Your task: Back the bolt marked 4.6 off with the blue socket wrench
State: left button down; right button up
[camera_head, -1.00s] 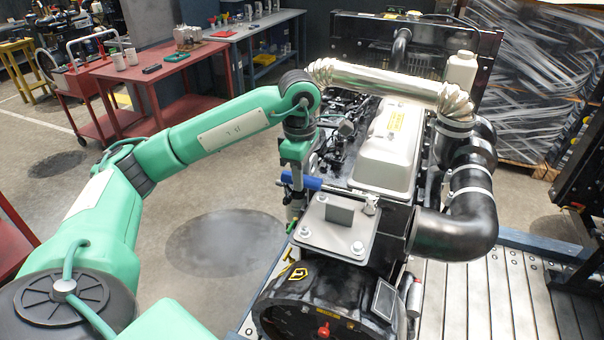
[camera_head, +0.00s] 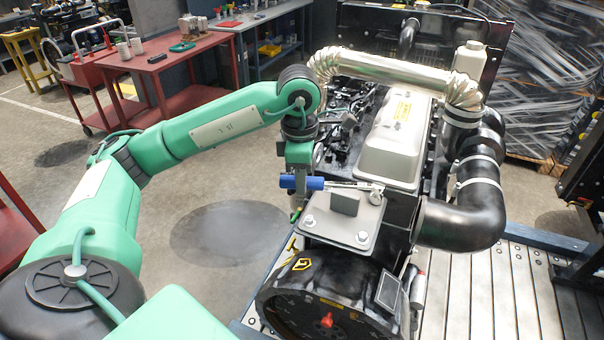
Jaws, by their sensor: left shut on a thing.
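My left gripper (camera_head: 299,187) is at the left edge of a grey metal plate (camera_head: 340,231) on the engine. It is shut on the blue handle of the socket wrench (camera_head: 313,184). The wrench's silver shaft reaches right, and its head (camera_head: 376,194) is at the plate's back right corner, apparently over a bolt there; the contact is too small to confirm. Other bolts show at the plate's front left (camera_head: 309,221) and front right (camera_head: 362,236). No 4.6 mark can be read. My right gripper is not in view.
A small dark upright block (camera_head: 344,203) stands on the plate near the wrench shaft. A black elbow pipe (camera_head: 465,220) is to the right, and a silver duct (camera_head: 400,75) crosses behind. The pale engine cover (camera_head: 395,140) lies beyond. Open floor is left of the engine.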

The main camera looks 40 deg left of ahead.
pick_arm(q)
jog(key=shift+r, duration=0.2)
dwell(0.3)
jog(key=shift+r+p, duration=0.4)
jog(key=shift+r, duration=0.25)
jog(key=shift+w+a+m+b, duration=0.35)
jog(key=shift+w+m+b, duration=0.1)
jog(key=shift+w+m, duration=0.3)
jog(key=shift+w+a+m+b, duration=0.35)
jog(key=shift+w+m, duration=0.25)
jog(key=shift+w, duration=0.3)
jog(key=shift+w+a+m+b, duration=0.3)
jog(key=shift+w+m+b, duration=0.2)
jog(key=shift+w+m, duration=0.25)
jog(key=shift+f, duration=0.15)
jog(key=shift+f+b, duration=0.6)
jog(key=shift+b, duration=0.2)
